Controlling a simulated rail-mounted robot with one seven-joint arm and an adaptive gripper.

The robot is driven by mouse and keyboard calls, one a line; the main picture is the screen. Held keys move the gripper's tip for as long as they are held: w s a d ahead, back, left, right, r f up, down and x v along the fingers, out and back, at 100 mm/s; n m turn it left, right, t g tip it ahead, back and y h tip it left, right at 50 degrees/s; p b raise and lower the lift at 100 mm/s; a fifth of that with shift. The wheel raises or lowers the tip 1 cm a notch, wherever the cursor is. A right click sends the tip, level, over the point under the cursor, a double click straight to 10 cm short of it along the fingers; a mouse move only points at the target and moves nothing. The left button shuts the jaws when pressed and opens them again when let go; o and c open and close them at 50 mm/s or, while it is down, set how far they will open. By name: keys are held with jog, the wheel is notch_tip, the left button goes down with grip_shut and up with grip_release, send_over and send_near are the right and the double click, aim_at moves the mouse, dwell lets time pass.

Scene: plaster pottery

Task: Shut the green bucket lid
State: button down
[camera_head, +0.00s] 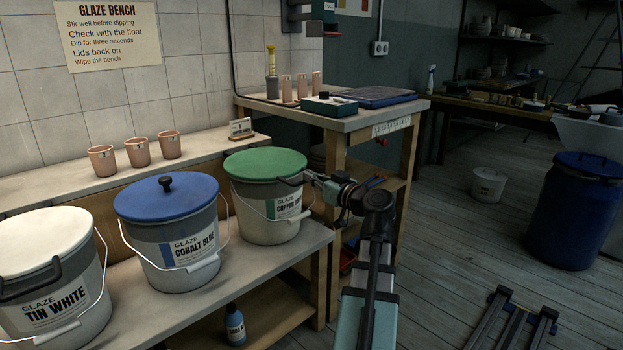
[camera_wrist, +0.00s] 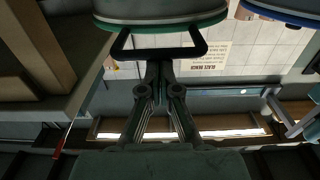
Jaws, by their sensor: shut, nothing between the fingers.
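The green lid (camera_head: 265,163) lies nearly flat on top of the copper green glaze bucket (camera_head: 262,212); I see no clear gap at its rim. A dark loop handle (camera_head: 289,181) sticks out from the lid's right edge. My gripper (camera_head: 309,177) is at the right of the lid, close to this handle. In the wrist view, which is upside down, my gripper (camera_wrist: 159,68) has its fingers together at the loop handle (camera_wrist: 190,51), with the green rim (camera_wrist: 163,28) just beyond. Nothing is between the fingers. I cannot tell whether they touch the handle.
A cobalt blue bucket with a blue lid (camera_head: 166,197) and a tin white bucket (camera_head: 50,275) stand to the left on the same bench (camera_head: 215,289). A wooden table (camera_head: 345,121) with cups and a tray stands behind.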

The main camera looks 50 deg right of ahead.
jog(key=shift+s+a+f, duration=0.1)
jog(key=shift+a+f, duration=0.05)
jog(key=shift+f, duration=0.4)
jog(key=shift+s+a+f, duration=0.1)
jog(key=shift+a+f, duration=0.05)
jog(key=shift+f, duration=0.35)
notch_tip(320, 180, up, 6)
jog(key=p, duration=0.2)
jog(key=s+f+p, duration=0.2)
jog(key=s+f, duration=0.3)
jog(key=s, duration=0.4)
jog(key=shift+a, duration=0.4)
